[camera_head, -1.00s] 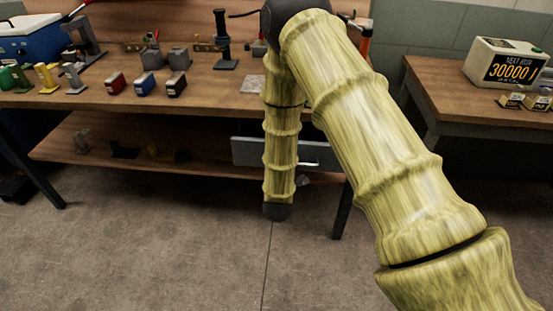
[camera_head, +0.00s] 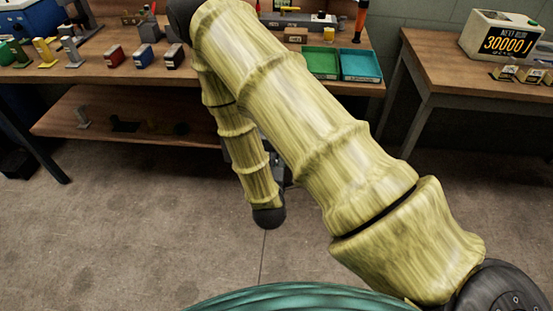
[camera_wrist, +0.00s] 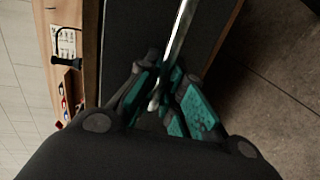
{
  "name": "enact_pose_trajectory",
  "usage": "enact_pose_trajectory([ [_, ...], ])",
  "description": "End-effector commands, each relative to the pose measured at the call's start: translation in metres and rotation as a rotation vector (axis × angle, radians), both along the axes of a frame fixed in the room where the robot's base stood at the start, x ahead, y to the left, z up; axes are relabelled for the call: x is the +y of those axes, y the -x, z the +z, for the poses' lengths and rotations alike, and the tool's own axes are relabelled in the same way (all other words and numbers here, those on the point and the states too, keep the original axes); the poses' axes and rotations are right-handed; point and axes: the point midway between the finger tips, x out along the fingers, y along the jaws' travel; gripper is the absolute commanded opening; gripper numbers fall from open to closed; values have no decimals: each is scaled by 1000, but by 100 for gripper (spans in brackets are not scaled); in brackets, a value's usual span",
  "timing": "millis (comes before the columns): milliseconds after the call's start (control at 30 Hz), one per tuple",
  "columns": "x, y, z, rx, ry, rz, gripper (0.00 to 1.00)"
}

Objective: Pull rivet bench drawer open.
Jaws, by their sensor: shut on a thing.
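The rivet bench (camera_head: 180,84) stands ahead with its wooden top. Its drawer is mostly hidden behind my arm in the head view. In the wrist view the drawer's dark front (camera_wrist: 128,35) fills the upper middle, with its metal bar handle (camera_wrist: 182,30) running along it. My gripper (camera_wrist: 165,100), with teal pads, is shut on the handle, one finger on each side. How far the drawer stands out cannot be told. My gripper is largely hidden in the head view behind the arm.
Small coloured blocks (camera_head: 114,54) and green and teal trays (camera_head: 361,65) lie on the bench top. A lower shelf (camera_head: 130,125) runs beneath. A side table (camera_head: 440,65) with a counter box (camera_head: 503,36) stands at right. The floor in front is clear.

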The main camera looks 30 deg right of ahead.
Motion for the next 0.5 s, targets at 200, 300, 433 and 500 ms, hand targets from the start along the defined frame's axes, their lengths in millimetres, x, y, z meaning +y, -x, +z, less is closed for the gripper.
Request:
enact_pose_trajectory([
  [200,1,-1,0,0,0,2,26],
  [300,1,-1,0,0,0,2,32],
  [433,1,-1,0,0,0,2,32],
  [500,1,-1,0,0,0,2,32],
])
